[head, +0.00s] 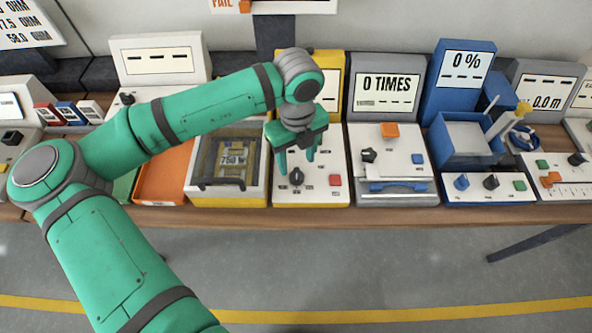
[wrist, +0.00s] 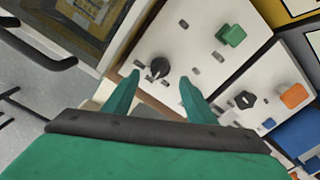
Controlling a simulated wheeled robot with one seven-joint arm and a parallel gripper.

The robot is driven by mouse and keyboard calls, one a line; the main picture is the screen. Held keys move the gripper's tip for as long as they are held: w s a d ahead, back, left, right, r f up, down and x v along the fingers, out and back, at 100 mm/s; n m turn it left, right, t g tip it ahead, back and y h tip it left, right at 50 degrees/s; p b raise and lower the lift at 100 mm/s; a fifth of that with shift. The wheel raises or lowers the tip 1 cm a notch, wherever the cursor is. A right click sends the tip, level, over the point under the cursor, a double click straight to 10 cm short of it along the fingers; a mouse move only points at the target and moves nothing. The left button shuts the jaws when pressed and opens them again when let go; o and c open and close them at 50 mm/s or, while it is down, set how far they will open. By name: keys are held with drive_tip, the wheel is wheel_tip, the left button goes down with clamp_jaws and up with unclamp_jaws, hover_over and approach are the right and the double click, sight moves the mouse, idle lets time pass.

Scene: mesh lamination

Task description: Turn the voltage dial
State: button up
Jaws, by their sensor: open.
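A black dial (head: 296,177) sits on the white sloped panel (head: 318,194) of a yellow-trimmed machine. Small marks surround it, too small to read, so I cannot confirm it is the voltage dial. My gripper (head: 296,165) is open and empty, pointing down over this panel, close to the dial. In the wrist view the dial (wrist: 158,68) appears between the two green fingertips (wrist: 159,79), a little beyond them. I cannot tell whether the fingers touch it. The machine's upright display is partly hidden behind my arm.
A red button (head: 335,181) is right of the dial; a green button (wrist: 231,35) is farther back. Right is a "0 TIMES" machine (head: 388,85) with a black knob (head: 369,155) and orange button (head: 390,130).

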sight(297, 173)
wheel_tip(297, 173, down, 6)
drive_tip(key=shift+f, duration=0.25)
drive_tip(key=shift+d, duration=0.1)
drive_tip(key=c, duration=1)
